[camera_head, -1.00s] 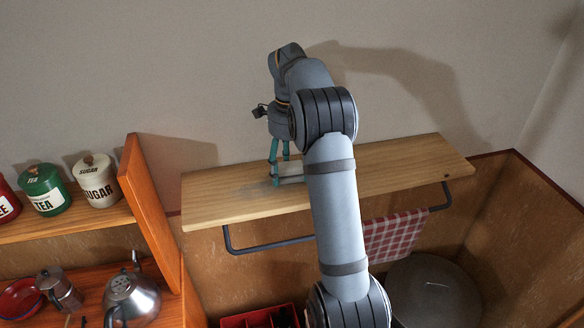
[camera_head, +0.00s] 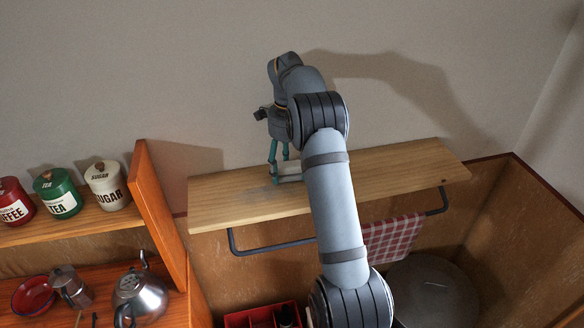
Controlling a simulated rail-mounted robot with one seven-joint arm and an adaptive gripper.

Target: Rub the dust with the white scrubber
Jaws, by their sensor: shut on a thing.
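The white scrubber (camera_head: 289,178) lies on the wooden shelf (camera_head: 222,203), partly hidden behind my arm. My gripper (camera_head: 275,177), with teal fingers, points down and is shut on the scrubber at the shelf's surface. A faint grey dust patch (camera_head: 262,196) shows on the wood around and in front of the fingers. My arm hides the shelf's middle and the scrubber's right end.
A towel bar (camera_head: 270,247) with a red checked towel (camera_head: 392,238) hangs under the shelf. At left, an orange cabinet (camera_head: 158,205) holds several canisters, a kettle (camera_head: 139,297) and a moka pot (camera_head: 70,286). A red crate (camera_head: 262,315) stands below. The shelf's right part is clear.

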